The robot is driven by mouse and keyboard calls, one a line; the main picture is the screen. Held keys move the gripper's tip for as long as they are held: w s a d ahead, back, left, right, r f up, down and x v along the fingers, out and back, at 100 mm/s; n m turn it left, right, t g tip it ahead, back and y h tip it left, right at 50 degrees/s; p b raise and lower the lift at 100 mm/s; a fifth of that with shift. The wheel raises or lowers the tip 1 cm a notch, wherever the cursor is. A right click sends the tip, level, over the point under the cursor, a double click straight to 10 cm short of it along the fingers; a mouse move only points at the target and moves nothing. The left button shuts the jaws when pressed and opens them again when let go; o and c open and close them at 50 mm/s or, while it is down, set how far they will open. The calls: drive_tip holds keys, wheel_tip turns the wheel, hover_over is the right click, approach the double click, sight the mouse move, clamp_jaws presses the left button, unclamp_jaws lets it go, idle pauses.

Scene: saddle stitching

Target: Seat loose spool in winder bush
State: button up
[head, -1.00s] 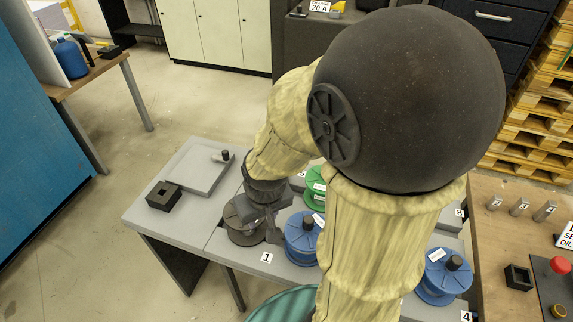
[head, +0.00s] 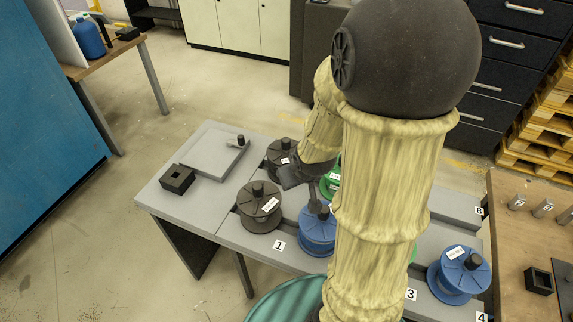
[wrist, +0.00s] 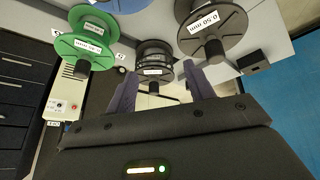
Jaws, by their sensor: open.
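A dark grey spool (head: 260,206) with a white label and a black knob sits behind label 1 on the grey bench. It also shows at the top of the wrist view (wrist: 212,36). A second dark spool (head: 282,153) sits behind it, partly hidden by my arm. My gripper (wrist: 157,72) is open and empty. Its fingers point towards a dark spool (wrist: 154,52) in the wrist view, apart from it as far as I can tell. I cannot tell which spool is the loose one. I cannot make out the winder bush for certain.
A blue spool (head: 317,236) and a green spool (head: 330,183) stand close to my gripper. Another blue spool (head: 457,277) is at right. A black square holder (head: 177,179) and a raised grey plate (head: 208,160) occupy the bench's left end.

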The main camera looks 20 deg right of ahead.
sight(289, 148)
drive_tip(key=w+d+f+n+t+y+b, duration=0.1)
drive_tip(key=w+d+f+t+y+b, duration=0.2)
drive_tip(key=w+d+t, duration=0.2)
drive_tip(key=d+t, duration=0.2)
drive_tip(key=d, duration=0.1)
drive_tip(key=shift+d+f+t+b, duration=0.15)
drive_tip(key=shift+f+t+b, duration=0.15)
drive_tip(key=shift+w, duration=0.1)
drive_tip(key=p+x, duration=0.1)
drive_tip(key=x, duration=1.1)
drive_tip(key=shift+f, duration=0.1)
drive_tip(key=x, duration=0.1)
drive_tip(key=p+x, duration=0.1)
drive_tip(key=x, duration=0.3)
drive_tip(key=shift+a+p, duration=0.35)
drive_tip(key=shift+p, duration=0.05)
